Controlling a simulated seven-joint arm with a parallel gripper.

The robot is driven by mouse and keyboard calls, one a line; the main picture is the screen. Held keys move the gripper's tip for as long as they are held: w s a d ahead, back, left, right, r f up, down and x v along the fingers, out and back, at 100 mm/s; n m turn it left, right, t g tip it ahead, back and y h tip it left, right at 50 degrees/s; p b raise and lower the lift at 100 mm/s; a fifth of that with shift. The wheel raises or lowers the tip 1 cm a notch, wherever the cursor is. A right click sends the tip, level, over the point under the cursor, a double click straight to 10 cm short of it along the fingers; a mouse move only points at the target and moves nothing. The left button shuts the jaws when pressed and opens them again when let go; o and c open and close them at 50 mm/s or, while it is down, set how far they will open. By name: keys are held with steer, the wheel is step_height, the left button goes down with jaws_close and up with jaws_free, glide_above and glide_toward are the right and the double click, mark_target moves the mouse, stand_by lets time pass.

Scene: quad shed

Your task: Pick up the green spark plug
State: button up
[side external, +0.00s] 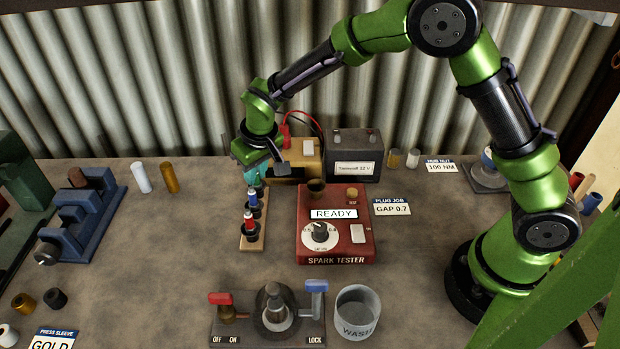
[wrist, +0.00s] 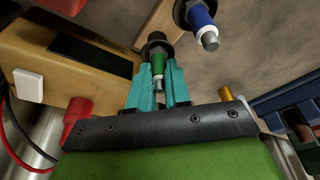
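The green spark plug (wrist: 158,64) is upright between the teal fingers of my gripper (wrist: 160,82) in the wrist view. The fingers press close on both its sides, and its lower end is at a dark socket (wrist: 157,44). In the side view, my gripper (side external: 257,178) is low at the far end of a narrow wooden rack (side external: 253,243) and mostly hides the green plug. A blue spark plug (side external: 252,198) and a red spark plug (side external: 249,222) stand upright in the same rack, nearer the front. The blue one also shows in the wrist view (wrist: 201,18).
The red spark tester (side external: 337,245) stands just right of the rack. A wooden box (side external: 305,162) and a dark battery (side external: 356,150) are close behind my gripper. A blue vise (side external: 82,225) is at left. Levers (side external: 267,315) and a waste cup (side external: 357,312) are in front.

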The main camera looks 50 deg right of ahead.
jaws_close()
steer(key=shift+r, duration=0.1)
steer(key=shift+r, duration=0.45)
step_height(320, 180, up, 2)
steer(key=shift+r, duration=0.2)
steer(key=shift+s+d+r, duration=0.15)
steer(key=shift+s+d, duration=0.05)
steer(key=shift+s, duration=0.35)
steer(key=s+d, duration=0.1)
steer(key=s, duration=0.3)
steer(key=s+d+r, duration=0.1)
steer(key=s+d, duration=0.1)
steer(key=s, duration=0.3)
steer(key=s+d, duration=0.1)
steer(key=s, duration=0.4)
steer(key=shift+s+d+r, duration=0.15)
